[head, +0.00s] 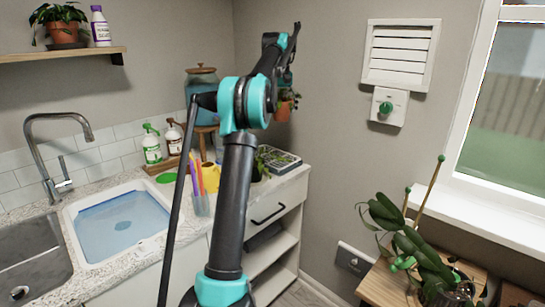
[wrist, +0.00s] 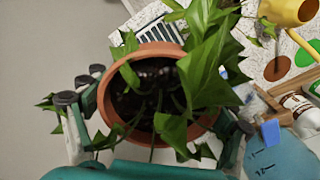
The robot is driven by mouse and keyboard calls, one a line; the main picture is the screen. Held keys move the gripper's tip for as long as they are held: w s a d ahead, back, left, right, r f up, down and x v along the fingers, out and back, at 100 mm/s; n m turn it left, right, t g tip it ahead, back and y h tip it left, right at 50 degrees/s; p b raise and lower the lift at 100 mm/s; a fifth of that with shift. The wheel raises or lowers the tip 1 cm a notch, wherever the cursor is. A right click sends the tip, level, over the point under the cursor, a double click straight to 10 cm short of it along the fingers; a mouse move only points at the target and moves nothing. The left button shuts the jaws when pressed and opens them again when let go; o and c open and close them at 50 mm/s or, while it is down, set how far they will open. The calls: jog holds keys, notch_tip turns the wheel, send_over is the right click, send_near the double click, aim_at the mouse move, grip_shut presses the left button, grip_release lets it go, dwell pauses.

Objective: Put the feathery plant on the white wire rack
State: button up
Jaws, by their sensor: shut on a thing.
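My gripper (wrist: 158,122) is shut on a terracotta pot (wrist: 107,92), with a finger at either side of its rim. The pot holds dark soil and a plant (wrist: 205,75) with broad, pointed green leaves, which do not look feathery. In the head view, the pot (head: 283,111) is up in the air near the room corner, above the counter's right end, partly behind my arm. I cannot make out a feathery plant or a white wire rack for certain.
A seed tray (head: 283,160), yellow watering can (head: 211,177), cup of pens (head: 200,204) and soap bottles (head: 151,145) crowd the counter. A large glass jar (head: 201,88) stands behind. A leafy plant with stakes (head: 425,250) stands on a wooden table (head: 381,287) at right.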

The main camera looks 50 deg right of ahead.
notch_tip(320, 180, down, 20)
jog(key=shift+s+d+r, duration=0.1)
dwell(0.5)
jog(key=shift+f, duration=0.2)
jog(key=o, duration=1.7)
notch_tip(320, 180, up, 12)
jog(key=shift+r, duration=0.2)
